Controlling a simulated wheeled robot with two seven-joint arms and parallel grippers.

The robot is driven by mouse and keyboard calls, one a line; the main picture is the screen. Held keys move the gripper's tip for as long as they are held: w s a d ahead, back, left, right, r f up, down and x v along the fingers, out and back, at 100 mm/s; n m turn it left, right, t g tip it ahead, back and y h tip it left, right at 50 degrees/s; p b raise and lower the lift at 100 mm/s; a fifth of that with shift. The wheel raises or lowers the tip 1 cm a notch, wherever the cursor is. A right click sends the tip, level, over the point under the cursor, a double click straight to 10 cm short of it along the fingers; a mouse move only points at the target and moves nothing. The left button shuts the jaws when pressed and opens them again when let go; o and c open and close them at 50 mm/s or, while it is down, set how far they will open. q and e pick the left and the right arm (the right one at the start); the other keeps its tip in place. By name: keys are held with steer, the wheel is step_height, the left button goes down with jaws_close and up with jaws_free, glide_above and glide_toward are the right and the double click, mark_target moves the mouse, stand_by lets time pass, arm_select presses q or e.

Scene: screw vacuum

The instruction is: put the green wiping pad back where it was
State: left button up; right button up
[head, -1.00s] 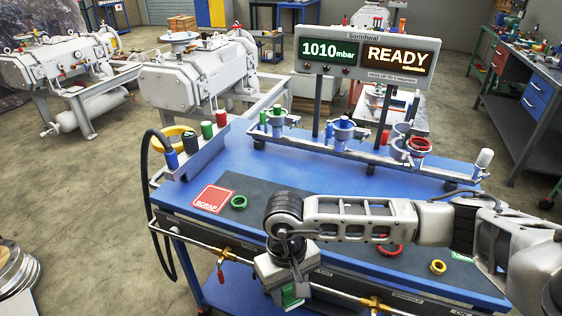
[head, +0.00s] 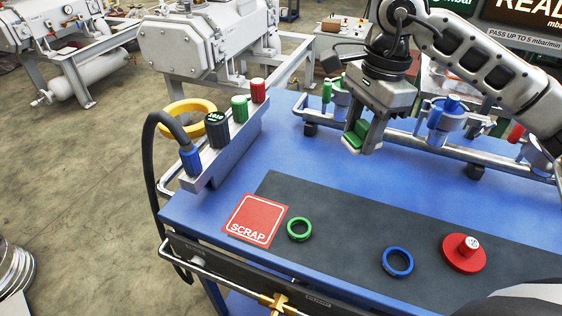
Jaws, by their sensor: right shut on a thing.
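The green wiping pad (head: 353,137) is held between the fingers of my right gripper (head: 362,138). That gripper points down above the back part of the blue bench (head: 225,185), near the left end of the pipe rail (head: 395,123). The pad appears clear of the bench top, though I cannot tell the exact height. Part of the pad is hidden by the fingers. My left gripper is not in view.
A grey rack (head: 228,152) with coloured cylinders stands at the left edge. On the dark mat (head: 345,240) lie a green ring (head: 299,229), a blue ring (head: 397,262) and a red disc (head: 463,254). A red SCRAP square (head: 255,220) lies at left. The bench middle is clear.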

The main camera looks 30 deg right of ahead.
steer(key=w+a+f+p, duration=0.2)
steer(key=w+a+f, duration=0.1)
steer(key=w+a, duration=0.3)
glide_above(288, 177)
steer(key=s+d, duration=0.1)
step_height(288, 177, down, 5)
steer(key=shift+d+r, duration=0.1)
steer(key=shift+r, duration=0.05)
steer(key=shift+w+a+f, duration=0.4)
steer(key=shift+w+f, duration=0.05)
steer(key=shift+f, duration=0.25)
steer(key=shift+w+f, duration=0.1)
steer(key=shift+f, duration=1.75)
steer(key=o, duration=0.9)
steer(key=shift+p, duration=0.3)
steer(key=shift+r, duration=0.15)
steer(key=r, duration=0.4)
steer(key=d+r, duration=0.1)
steer(key=r, duration=0.3)
steer(key=r+b, duration=0.1)
steer(key=r, duration=0.3)
steer(key=shift+d, duration=0.2)
